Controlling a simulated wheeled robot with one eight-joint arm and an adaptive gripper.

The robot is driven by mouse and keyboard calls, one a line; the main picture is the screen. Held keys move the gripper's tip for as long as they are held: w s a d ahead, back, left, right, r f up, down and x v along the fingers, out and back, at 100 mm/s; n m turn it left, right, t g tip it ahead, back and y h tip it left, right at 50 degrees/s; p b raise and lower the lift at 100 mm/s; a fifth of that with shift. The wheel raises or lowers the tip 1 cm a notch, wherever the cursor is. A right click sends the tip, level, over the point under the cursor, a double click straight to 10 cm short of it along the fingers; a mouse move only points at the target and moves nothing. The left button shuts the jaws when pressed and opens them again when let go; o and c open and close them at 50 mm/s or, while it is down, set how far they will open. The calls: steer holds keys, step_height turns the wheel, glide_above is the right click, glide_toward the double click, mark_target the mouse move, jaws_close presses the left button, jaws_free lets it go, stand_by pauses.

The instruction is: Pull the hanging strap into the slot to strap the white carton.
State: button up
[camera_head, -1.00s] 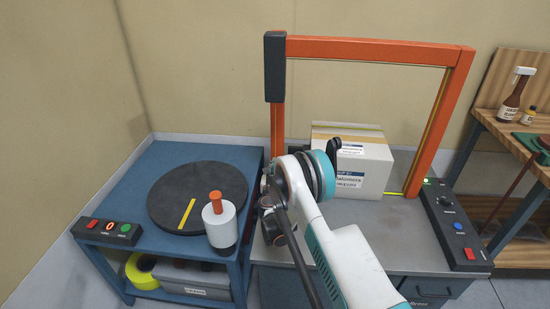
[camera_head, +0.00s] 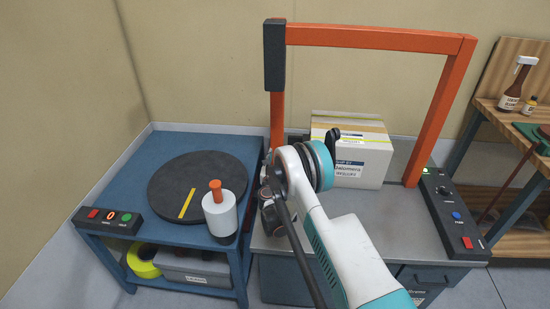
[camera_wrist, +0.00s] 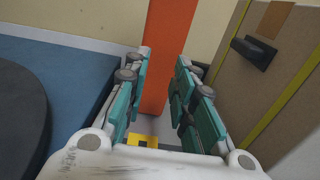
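The white carton (camera_head: 360,165) sits on the grey bench top inside the orange strapping arch (camera_head: 375,37). In the wrist view the carton's side (camera_wrist: 235,85) is at the right, with a black handle or slot. Yellow strap (camera_wrist: 280,100) lies along that face, and a thin yellow line crosses the carton's top in the head view. No strap hangs along the arch's right post. My gripper (camera_wrist: 166,75) is open and empty in front of the orange post, left of the carton. A small yellow part shows low between its fingers. In the head view my arm hides most of the gripper.
A blue cart (camera_head: 160,150) with a dark turntable (camera_head: 180,205) and a white dispenser with an orange top (camera_head: 220,212) stands at the left. A control panel (camera_head: 450,215) with buttons lies right of the arch. A wooden shelf with bottles is at the far right.

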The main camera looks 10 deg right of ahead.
steer(key=v, duration=0.7)
stand_by(0.3)
